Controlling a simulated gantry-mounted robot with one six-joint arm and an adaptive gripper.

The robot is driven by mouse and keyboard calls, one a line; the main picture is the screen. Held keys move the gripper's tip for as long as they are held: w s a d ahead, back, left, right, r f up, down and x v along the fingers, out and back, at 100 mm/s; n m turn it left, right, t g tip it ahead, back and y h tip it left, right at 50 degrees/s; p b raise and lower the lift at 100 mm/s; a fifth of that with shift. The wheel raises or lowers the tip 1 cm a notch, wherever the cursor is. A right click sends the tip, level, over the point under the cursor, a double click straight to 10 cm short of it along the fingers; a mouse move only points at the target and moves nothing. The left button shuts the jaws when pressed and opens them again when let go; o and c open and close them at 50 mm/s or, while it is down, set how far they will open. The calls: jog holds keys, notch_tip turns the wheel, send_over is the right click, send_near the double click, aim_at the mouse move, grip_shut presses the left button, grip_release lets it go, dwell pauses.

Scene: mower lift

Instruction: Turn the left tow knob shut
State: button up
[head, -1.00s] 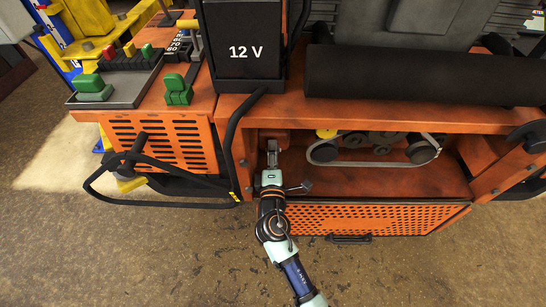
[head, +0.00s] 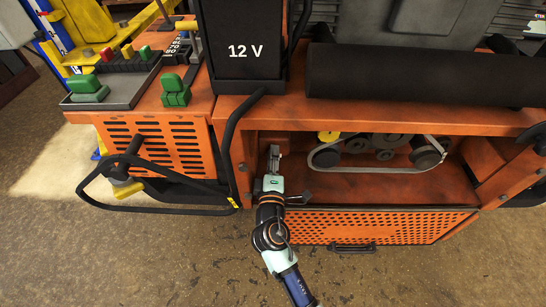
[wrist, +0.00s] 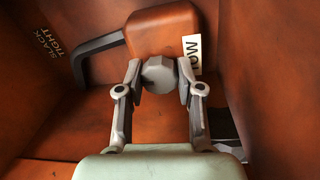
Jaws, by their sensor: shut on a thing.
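The left tow knob (wrist: 159,73) is a grey, faceted knob in the wrist view, on the front of an orange housing (wrist: 163,30). A white label (wrist: 191,52) with TOW lettering is on the housing beside it. My gripper (wrist: 160,80) is shut on the knob, with one fingertip on each side of it. In the head view my gripper (head: 274,162) reaches into the left end of the open orange bay, and the knob is hidden there.
Orange walls stand close around my gripper. A belt and pulleys (head: 380,150) are to the right. A perforated orange door (head: 375,227) hangs open below.

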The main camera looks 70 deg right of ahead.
jog(key=o, duration=0.9)
jog(key=v, duration=1.2)
